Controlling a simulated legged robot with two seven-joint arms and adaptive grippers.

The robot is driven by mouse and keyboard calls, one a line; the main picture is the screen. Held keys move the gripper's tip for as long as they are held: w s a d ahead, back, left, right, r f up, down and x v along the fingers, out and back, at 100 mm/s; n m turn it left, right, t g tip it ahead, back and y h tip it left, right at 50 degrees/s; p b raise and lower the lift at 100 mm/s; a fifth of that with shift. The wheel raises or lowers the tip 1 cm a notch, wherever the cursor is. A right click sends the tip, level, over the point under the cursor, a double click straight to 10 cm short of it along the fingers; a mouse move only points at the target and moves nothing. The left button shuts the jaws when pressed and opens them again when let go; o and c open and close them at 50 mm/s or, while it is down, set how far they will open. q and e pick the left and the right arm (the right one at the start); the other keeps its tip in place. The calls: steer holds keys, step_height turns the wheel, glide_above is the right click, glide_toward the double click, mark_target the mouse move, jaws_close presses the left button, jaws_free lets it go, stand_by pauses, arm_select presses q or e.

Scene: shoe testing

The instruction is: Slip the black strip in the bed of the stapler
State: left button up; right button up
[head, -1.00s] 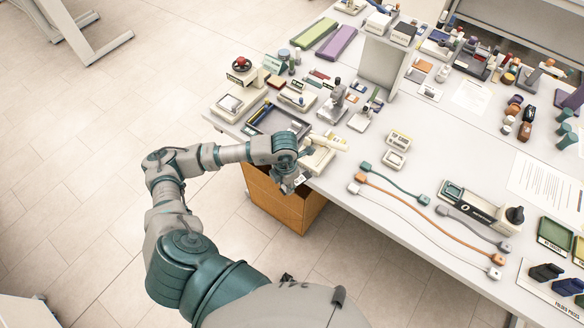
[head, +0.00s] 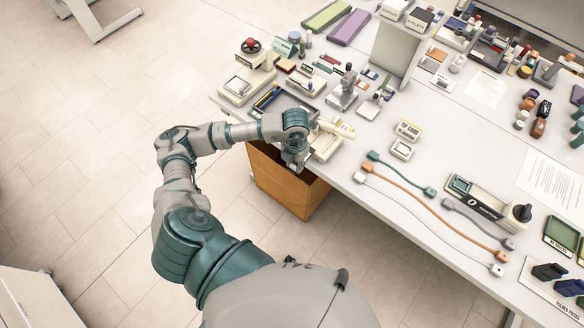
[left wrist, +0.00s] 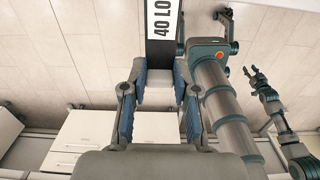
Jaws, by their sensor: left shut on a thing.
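A cream stapler-like body (head: 326,146) with a raised pale arm (head: 341,129) stands at the table's near edge in the head view. My left gripper (head: 296,166) is just left of it, over the table's edge, pointing down. The strip cannot be made out in the head view.
An open orange-brown bin (head: 285,188) stands below the table's edge, under my left gripper. A dark tray (head: 272,103) and a red-knobbed device (head: 248,68) lie behind my left arm. Coloured cables (head: 420,205) lie to the right.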

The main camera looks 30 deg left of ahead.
mark_target(306, 159)
arm_select(q)
steer(key=shift+w+d+f+b, duration=0.1)
steer(key=shift+w+b, duration=0.05)
steer(key=shift+w, duration=0.35)
steer(key=shift+w+d+f+b, duration=0.1)
steer(key=shift+w+b, duration=0.05)
steer(key=shift+w, duration=0.3)
steer(key=shift+w+d, duration=0.4)
steer(key=shift+w, duration=0.1)
steer(key=shift+w+d+r, duration=0.1)
steer(key=shift+w+d, duration=0.1)
steer(key=shift+a, duration=0.6)
steer(key=shift+d, duration=0.35)
steer(key=shift+d+r, duration=0.1)
steer(key=shift+d, duration=0.35)
arm_select(e)
steer(key=shift+d+f, duration=0.3)
steer(key=shift+f, duration=0.45)
arm_select(q)
steer(key=shift+a, duration=0.4)
